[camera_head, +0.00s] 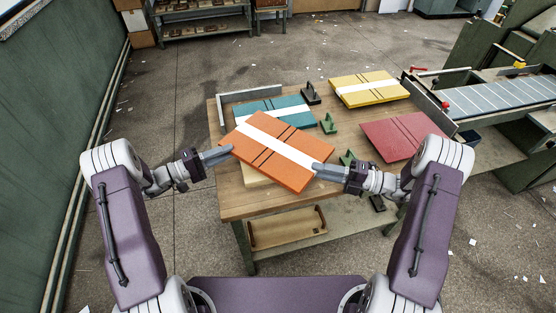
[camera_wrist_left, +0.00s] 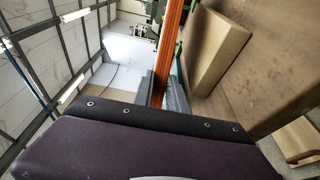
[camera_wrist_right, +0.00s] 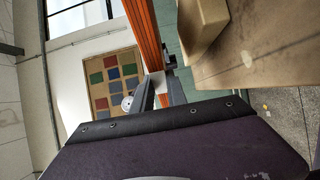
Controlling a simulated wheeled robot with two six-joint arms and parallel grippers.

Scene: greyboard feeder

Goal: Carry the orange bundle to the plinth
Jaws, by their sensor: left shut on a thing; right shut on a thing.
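The orange bundle (camera_head: 272,158) is a flat stack with a white band and dark straps. It is held over the front left of the wooden table, turned at an angle to its edges. My left gripper (camera_head: 226,153) is shut on its left edge, and my right gripper (camera_head: 320,170) is shut on its right edge. The bundle shows edge-on in the left wrist view (camera_wrist_left: 170,50) and right wrist view (camera_wrist_right: 143,36). A pale wooden block (camera_head: 254,178), which may be the plinth, lies partly hidden under the bundle. Both wrist views show a gap between them.
A teal bundle (camera_head: 288,110), a yellow bundle (camera_head: 369,87) and a red bundle (camera_head: 400,135) lie on the table (camera_head: 236,204). Dark and green handled pieces (camera_head: 328,124) stand between them. A metal fence (camera_head: 250,93) edges the back left. A conveyor (camera_head: 500,93) stands at right.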

